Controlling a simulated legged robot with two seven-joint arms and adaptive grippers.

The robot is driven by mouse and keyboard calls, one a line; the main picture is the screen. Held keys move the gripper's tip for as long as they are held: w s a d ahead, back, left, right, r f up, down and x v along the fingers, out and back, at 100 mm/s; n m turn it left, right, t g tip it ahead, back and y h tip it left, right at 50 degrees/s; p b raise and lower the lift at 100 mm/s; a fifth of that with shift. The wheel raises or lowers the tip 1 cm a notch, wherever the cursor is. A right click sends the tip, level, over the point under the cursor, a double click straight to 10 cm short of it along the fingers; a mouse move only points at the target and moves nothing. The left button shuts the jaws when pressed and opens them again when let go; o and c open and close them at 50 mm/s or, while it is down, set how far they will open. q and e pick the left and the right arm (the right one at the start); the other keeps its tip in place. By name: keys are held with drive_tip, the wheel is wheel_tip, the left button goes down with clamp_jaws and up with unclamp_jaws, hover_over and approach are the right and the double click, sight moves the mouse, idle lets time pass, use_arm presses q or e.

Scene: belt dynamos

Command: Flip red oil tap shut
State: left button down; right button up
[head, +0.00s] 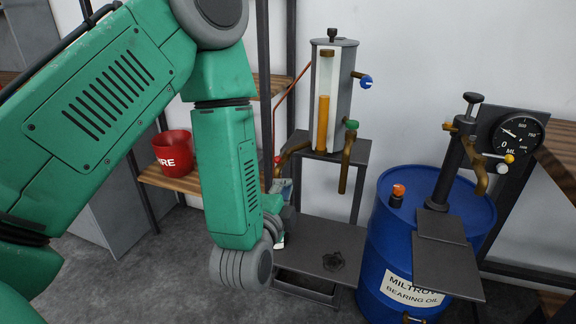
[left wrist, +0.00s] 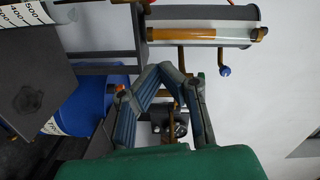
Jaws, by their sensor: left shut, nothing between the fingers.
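The red tap (head: 277,160) sits on the brass spout at the lower left of the oil dispenser (head: 327,95), a clear cylinder with amber oil in it. A red bit at the top edge of the left wrist view (left wrist: 148,2) may be the same tap. My left gripper (head: 284,192) is mostly hidden behind my green arm in the head view, below the red tap. In the left wrist view its fingers (left wrist: 168,72) meet at the tips, shut and empty, with the dispenser (left wrist: 200,24) beyond them. I cannot tell whether the gripper touches anything. My right gripper is not in view.
A blue knob (head: 365,82) and a green tap (head: 351,124) are on the dispenser's right. A blue oil drum (head: 385,245) with an orange-red cap (head: 398,191), brass spout and gauge (head: 516,133) stands at right. A red fire bucket (head: 174,150) is on the left shelf. A dark platform (head: 315,240) lies below the dispenser.

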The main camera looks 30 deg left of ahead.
sight(281, 155)
use_arm(q)
drive_tip(key=shift+w+a+f+b, duration=0.2)
drive_tip(key=shift+w+a+b, duration=0.2)
drive_tip(key=shift+w+a, duration=0.95)
drive_tip(key=shift+w+a+f+b, duration=0.3)
drive_tip(key=shift+w+a, duration=0.6)
drive_tip(key=shift+w, duration=0.9)
drive_tip(key=shift+w+a+f+b, duration=0.1)
drive_tip(key=shift+w+a+b, duration=0.4)
drive_tip(key=shift+w+a, duration=0.85)
drive_tip(key=shift+w+d, duration=0.2)
drive_tip(key=shift+d, duration=0.1)
